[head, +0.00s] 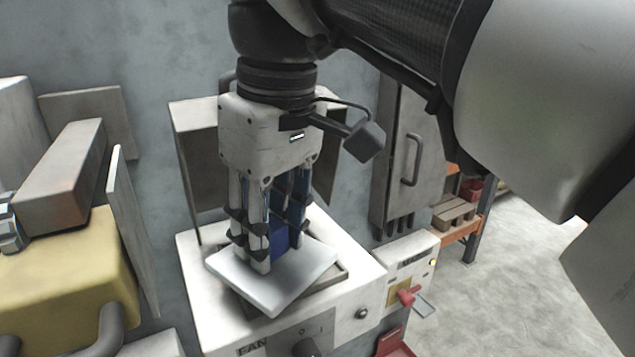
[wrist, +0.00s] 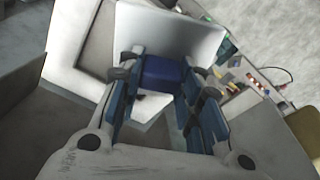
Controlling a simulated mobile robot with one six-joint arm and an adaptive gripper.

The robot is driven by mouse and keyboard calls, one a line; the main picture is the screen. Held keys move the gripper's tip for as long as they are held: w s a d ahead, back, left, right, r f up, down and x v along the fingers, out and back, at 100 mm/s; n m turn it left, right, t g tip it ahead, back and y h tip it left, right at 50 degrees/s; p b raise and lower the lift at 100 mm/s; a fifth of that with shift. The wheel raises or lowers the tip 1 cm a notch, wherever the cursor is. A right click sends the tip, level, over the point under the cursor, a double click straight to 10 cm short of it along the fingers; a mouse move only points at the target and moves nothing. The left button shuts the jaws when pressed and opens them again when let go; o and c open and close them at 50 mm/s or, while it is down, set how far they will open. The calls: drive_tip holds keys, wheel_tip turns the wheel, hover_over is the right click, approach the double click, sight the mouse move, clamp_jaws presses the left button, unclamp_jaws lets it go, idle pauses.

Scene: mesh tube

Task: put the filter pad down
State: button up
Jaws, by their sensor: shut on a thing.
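The filter pad is a flat white square (head: 285,272) with a blue block (wrist: 162,72) on its top. My gripper (head: 268,245) points down from above and is shut on the blue block, with a finger on either side of it. The pad lies over the recessed frame (head: 340,280) on top of the white fan unit (head: 215,292), turned at an angle to the frame and covering much of it. I cannot tell whether the pad touches the frame. In the wrist view the pad (wrist: 165,30) shows beyond the fingertips, beside the dark frame opening.
A raised grey panel (head: 190,150) stands behind the unit, against the wall. A yellow case (head: 65,265) and an upright board (head: 130,230) are at left. A control box (head: 405,270) with a red handle is at right, below a grey cabinet (head: 400,150).

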sight(273, 265)
drive_tip(key=shift+f, duration=2.25)
drive_tip(key=shift+f, duration=0.15)
drive_tip(key=shift+f, duration=0.1)
drive_tip(key=o, duration=1.2)
drive_tip(key=shift+c, duration=0.2)
drive_tip(key=shift+b, duration=0.3)
